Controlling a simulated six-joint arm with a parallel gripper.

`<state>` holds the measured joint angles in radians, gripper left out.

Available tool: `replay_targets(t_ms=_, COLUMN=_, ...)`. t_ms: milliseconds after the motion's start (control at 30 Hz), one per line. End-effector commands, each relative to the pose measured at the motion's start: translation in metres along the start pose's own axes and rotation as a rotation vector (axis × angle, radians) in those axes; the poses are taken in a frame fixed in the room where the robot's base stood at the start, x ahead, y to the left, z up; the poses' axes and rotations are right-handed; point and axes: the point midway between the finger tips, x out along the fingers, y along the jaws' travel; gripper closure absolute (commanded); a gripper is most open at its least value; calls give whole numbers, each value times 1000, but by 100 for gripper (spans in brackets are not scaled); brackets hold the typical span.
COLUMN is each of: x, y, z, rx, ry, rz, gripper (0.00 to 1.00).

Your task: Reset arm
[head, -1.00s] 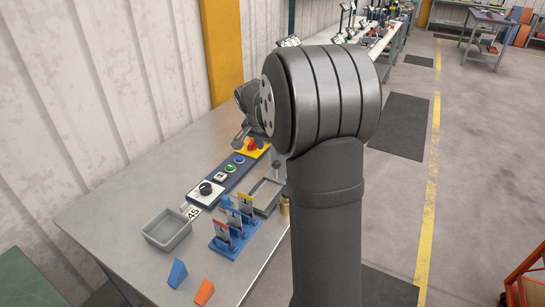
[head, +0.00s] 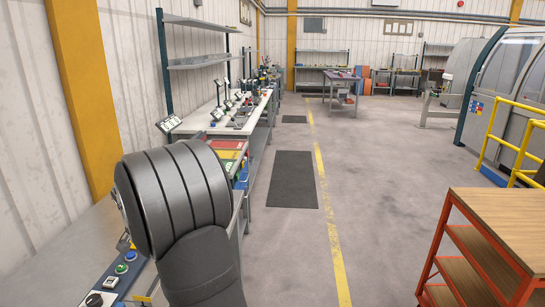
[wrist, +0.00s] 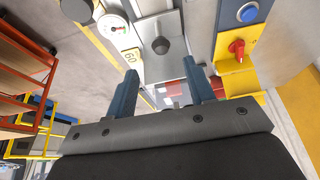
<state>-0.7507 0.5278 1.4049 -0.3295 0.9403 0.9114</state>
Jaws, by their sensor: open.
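My gripper (wrist: 161,84) shows in the wrist view with its two blue-grey fingers apart and nothing between them. In the head view my dark arm covers the lower left, and the gripper itself is hidden behind it. Beyond the fingers in the wrist view is a metal plate (wrist: 187,68) with a round grey knob (wrist: 160,45). To its right are a red rotary switch (wrist: 236,48) on a yellow panel and a blue button (wrist: 247,12). No contact with the fingers shows.
In the head view, a blue button (head: 130,256), a green button (head: 121,268) and a black dial (head: 95,299) lie left of my arm. An orange-framed cart (head: 470,235) stands at right. The floor (head: 390,170) between is open. A round gauge (wrist: 112,27) shows in the wrist view.

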Motion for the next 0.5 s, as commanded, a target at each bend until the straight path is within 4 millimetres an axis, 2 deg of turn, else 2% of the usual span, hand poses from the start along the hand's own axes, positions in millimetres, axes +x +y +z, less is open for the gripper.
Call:
replay_targets(t_ms=100, x=26, y=0, z=1, rx=-1, ry=-3, rz=3, gripper=51)
replay_targets(t_ms=500, x=104, y=0, z=1, rx=-2, ry=-3, rz=2, gripper=51)
